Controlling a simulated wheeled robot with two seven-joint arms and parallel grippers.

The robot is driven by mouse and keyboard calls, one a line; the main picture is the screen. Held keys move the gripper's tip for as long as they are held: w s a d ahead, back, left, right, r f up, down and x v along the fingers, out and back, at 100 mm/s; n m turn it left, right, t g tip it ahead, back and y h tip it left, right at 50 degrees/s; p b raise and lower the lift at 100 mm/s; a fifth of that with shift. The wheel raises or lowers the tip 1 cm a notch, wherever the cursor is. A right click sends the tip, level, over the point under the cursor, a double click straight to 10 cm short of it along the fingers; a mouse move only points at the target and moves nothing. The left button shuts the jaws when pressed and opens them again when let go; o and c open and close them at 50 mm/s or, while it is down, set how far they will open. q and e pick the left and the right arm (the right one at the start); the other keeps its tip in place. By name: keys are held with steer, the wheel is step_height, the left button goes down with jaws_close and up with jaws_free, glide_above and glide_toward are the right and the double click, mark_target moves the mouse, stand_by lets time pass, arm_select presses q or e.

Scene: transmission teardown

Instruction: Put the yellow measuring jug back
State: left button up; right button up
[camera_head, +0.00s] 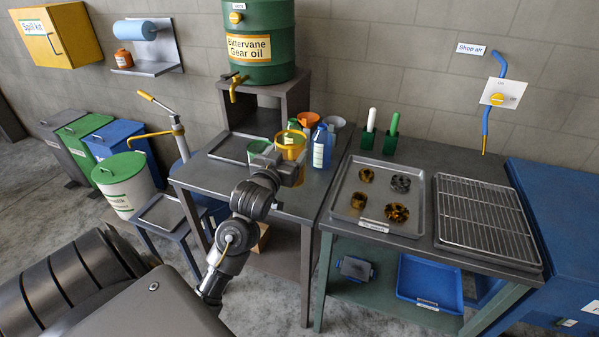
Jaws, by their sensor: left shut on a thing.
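The yellow measuring jug (291,143) is upright at the dark bench on the left, with its open rim facing up. My left arm reaches up from the bottom of the view to it. My left gripper (291,172) is shut on the jug from the near side. The gripper hides the jug's lower part, so I cannot tell whether its base touches the bench. My right gripper is not in view.
The green gear oil drum (262,75) stands behind on a stand. A tray (345,207) with several gears and a wire rack (484,215) lie to the right.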

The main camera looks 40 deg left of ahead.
arm_select(q)
steer(key=w+f, duration=0.4)
steer(key=w+a+f, duration=0.1)
steer(key=w+f, duration=0.1)
steer(key=shift+p, duration=0.4)
step_height(320, 180, down, 2)
steer(key=shift+f+p, duration=0.1)
steer(key=shift+p, duration=0.4)
steer(key=shift+f, duration=0.55)
steer(key=o, duration=1)
steer(key=shift+f, duration=0.2)
steer(key=o, duration=0.5)
steer(key=shift+r, duration=0.15)
